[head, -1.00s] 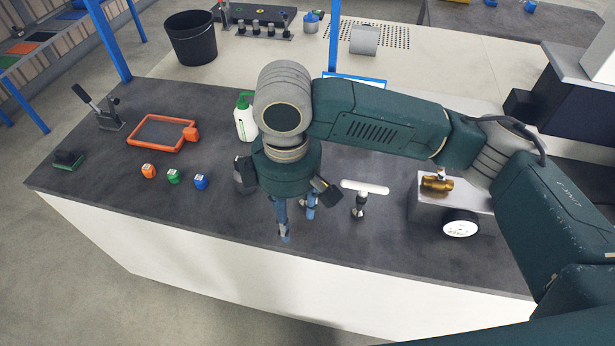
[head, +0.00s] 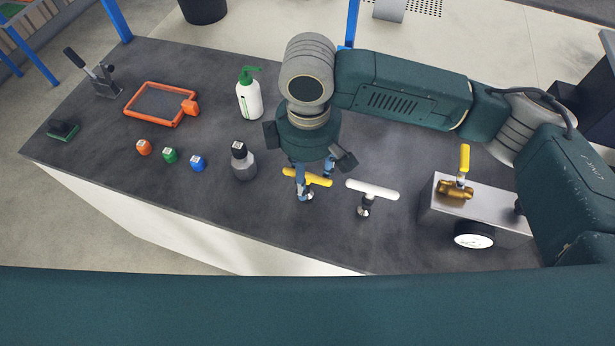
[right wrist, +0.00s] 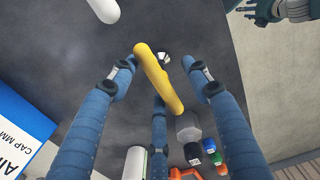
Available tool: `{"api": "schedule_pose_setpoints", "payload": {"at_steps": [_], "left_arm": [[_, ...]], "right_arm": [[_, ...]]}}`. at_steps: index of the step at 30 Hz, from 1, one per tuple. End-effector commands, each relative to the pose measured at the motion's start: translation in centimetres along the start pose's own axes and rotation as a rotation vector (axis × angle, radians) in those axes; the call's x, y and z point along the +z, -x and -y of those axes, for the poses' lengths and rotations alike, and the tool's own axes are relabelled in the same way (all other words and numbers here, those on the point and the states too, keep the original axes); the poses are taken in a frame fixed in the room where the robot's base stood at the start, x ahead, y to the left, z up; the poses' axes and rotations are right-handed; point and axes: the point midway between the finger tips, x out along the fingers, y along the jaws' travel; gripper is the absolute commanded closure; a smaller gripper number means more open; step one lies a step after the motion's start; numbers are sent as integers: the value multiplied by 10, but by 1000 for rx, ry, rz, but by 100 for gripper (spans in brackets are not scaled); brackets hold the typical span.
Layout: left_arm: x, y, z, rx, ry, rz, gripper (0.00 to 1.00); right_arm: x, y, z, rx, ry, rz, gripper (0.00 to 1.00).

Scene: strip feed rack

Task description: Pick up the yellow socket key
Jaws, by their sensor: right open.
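The yellow socket key (head: 318,180) has a T-shaped bar handle and stands on the dark bench top in the head view. In the right wrist view its yellow handle (right wrist: 152,70) lies slantwise between my fingers. My right gripper (head: 314,184) points down over the key, with its blue fingers spread around the handle. It is open, and the right wrist view shows gaps between the fingers (right wrist: 160,78) and the handle. Part of the key is hidden behind a finger in the head view.
A white T-handled key (head: 371,189) stands close on the right. A grey dark-capped bottle (head: 243,165) stands on the left. A metal block with brass valve and gauge (head: 476,210) is farther right. A white bottle with green top (head: 249,99) stands behind. The bench front is clear.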

Motion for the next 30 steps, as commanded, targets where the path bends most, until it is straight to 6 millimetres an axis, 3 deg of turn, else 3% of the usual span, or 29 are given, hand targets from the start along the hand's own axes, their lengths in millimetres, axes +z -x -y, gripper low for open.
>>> {"api": "schedule_pose_setpoints", "payload": {"at_steps": [7,15,24,30], "left_arm": [[0,3,0,0,-1,1,60],[-15,9,2,-2,-1,-21,60],[-14,9,2,-2,-1,-19,60],[-11,9,3,-3,-1,-15,60]], "right_arm": [[0,-20,1,-1,-1,2,52],[-2,-58,4,0,0,2,52],[-2,-64,3,2,0,0,52],[-2,-64,3,1,0,0,90]]}}
